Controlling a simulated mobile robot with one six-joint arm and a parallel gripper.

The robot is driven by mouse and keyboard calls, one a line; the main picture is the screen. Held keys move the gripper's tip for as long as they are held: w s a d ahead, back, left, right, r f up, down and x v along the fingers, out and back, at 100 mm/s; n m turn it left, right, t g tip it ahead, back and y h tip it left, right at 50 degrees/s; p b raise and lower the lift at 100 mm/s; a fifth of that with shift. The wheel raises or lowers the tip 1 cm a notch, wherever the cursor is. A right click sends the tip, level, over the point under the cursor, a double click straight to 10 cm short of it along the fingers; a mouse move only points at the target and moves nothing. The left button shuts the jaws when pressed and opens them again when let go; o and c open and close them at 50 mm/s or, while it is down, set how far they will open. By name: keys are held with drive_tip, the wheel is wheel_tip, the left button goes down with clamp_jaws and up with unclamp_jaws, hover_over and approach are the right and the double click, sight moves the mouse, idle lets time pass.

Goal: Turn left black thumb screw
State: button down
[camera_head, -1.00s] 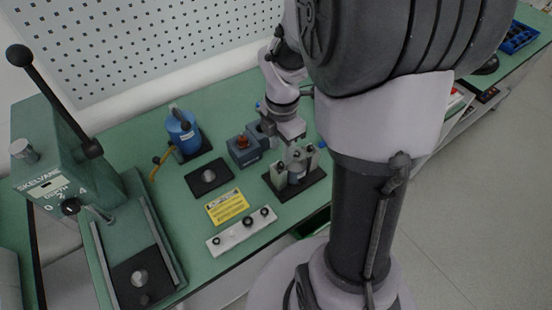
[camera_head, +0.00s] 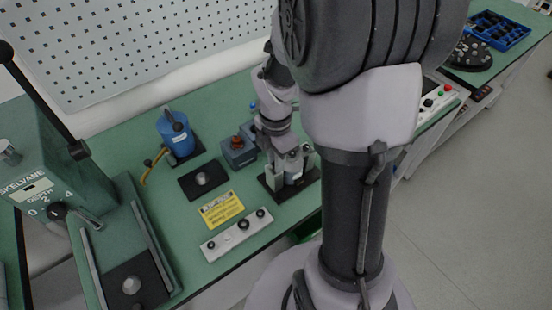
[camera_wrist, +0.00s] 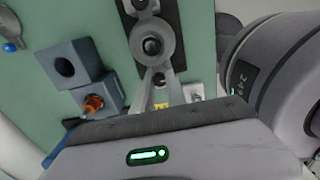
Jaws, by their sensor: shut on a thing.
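The fixture stands on a black base plate (camera_head: 268,188) on the green bench and holds a grey cylinder (camera_head: 292,172). In the wrist view, the cylinder's round grey top (camera_wrist: 168,32) with a dark centre is seen from above. My gripper (camera_head: 279,158) is down at the left side of the fixture. In the wrist view, its two slim fingers (camera_wrist: 159,74) come together at the near end of the fixture. They are shut on a small dark piece there, which appears to be the left black thumb screw, mostly hidden between the fingertips.
Close left are a block with an orange-brown piece (camera_head: 236,143) and a block with a hole (camera_wrist: 70,65). A black pad (camera_head: 190,184), yellow label (camera_head: 221,208), white strip with black knobs (camera_head: 222,244), blue canister (camera_head: 174,135) and green press (camera_head: 60,165) stand further left.

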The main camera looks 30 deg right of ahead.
drive_tip(key=m+p, duration=0.1)
drive_tip(key=m, duration=0.4)
drive_tip(key=shift+m+p, duration=0.3)
drive_tip(key=m, duration=0.4)
drive_tip(key=shift+m, duration=0.4)
idle(0.4)
drive_tip(key=c, duration=1.3)
unclamp_jaws()
drive_tip(key=shift+p, duration=0.3)
